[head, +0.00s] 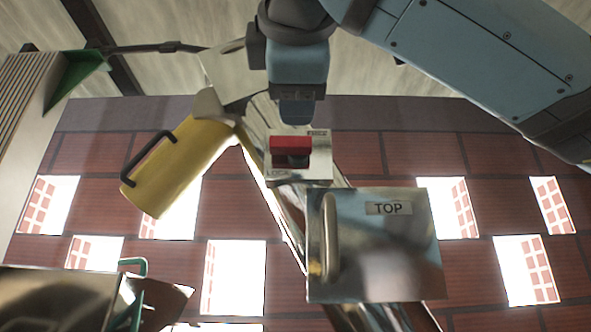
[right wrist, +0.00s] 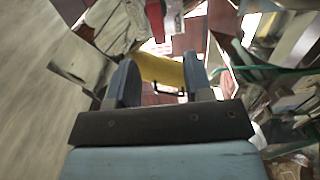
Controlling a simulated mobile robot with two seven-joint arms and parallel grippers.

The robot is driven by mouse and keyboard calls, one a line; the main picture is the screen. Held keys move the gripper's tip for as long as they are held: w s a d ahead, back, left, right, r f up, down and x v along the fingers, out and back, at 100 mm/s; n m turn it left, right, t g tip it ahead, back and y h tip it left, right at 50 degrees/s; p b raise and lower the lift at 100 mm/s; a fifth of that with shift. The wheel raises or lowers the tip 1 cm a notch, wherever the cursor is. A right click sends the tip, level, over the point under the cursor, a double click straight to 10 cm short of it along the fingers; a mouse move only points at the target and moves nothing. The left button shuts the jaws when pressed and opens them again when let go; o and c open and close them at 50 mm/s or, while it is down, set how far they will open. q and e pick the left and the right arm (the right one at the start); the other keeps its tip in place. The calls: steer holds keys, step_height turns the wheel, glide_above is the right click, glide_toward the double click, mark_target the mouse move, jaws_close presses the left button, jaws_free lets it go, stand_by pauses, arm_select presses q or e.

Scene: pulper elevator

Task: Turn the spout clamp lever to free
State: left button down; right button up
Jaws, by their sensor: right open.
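A red lever (head: 291,146) sits on a small labelled metal plate (head: 312,172) on the sloping metal chute (head: 262,115). The label is too small to read. The yellow spout (head: 178,168), with a black handle, hangs at the left of the chute, tilted down and left. My right gripper (head: 297,120) is just above the red lever in the head view, and whether they touch cannot be told. In the right wrist view, its two blue fingers (right wrist: 159,62) stand apart with nothing seen held between them, and the yellow spout (right wrist: 165,72) shows beyond. My left gripper is not seen.
A metal box marked TOP (head: 400,250) with a vertical handle stands below right of the lever. A metal bin with a green handle (head: 134,265) is at lower left. A green hopper piece (head: 75,75) is at upper left.

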mark_target(296, 141)
steer(key=w+p, duration=0.1)
steer(key=w, duration=0.3)
steer(key=w+p, duration=0.2)
steer(key=w, duration=0.1)
steer(key=w+p, duration=0.2)
steer(key=w, duration=0.2)
steer(key=shift+w+r, duration=0.35)
steer(key=shift+w, duration=0.35)
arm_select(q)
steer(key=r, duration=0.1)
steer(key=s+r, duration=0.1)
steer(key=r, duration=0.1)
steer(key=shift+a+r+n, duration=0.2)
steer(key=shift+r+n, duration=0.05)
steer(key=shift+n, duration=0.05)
arm_select(e)
steer(key=shift+w+f, duration=0.15)
steer(key=shift+w, duration=0.05)
steer(key=c, duration=0.6)
